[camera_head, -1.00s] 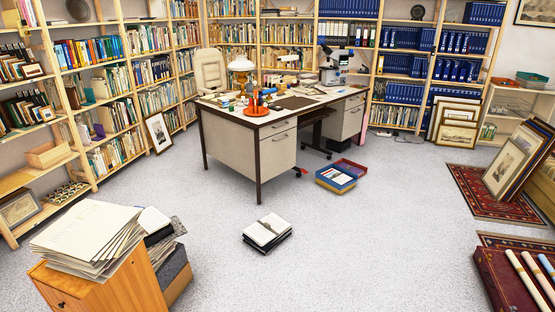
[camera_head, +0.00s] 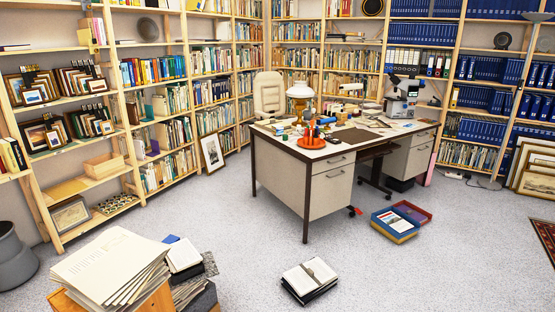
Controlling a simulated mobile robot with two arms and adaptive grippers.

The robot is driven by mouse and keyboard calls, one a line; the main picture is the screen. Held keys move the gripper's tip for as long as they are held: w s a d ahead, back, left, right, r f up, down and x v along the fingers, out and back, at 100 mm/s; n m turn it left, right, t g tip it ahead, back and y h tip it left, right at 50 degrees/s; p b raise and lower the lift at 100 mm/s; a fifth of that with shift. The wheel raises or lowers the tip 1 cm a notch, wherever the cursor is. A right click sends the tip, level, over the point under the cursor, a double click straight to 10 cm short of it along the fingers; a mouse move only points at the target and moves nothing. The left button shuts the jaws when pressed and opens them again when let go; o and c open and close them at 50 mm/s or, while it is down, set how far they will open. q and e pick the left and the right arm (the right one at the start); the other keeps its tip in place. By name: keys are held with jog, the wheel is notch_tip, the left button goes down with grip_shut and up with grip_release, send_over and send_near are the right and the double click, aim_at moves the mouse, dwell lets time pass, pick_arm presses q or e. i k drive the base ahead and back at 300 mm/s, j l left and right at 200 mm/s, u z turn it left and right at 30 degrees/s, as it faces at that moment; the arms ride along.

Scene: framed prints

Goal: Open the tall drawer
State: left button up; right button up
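A second pedestal (camera_head: 409,157) with drawers stands at the desk's far right end, partly behind the chair space. Neither of my grippers is in view.
A pile of papers (camera_head: 110,268) on a wooden cabinet fills the lower left. A book stack (camera_head: 310,279) lies on the floor before the desk, and a blue box (camera_head: 395,226) lies to its right. Carpet (camera_head: 420,275) is clear at the lower right. Shelves line the walls.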

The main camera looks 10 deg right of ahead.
aim_at(331, 190)
jog(key=i+l+z, duration=0.3)
jog(key=i, duration=0.3)
jog(key=i+l+z, duration=0.25)
jog(key=i, duration=0.35)
jog(key=i+z, duration=0.3)
jog(key=i, duration=0.3)
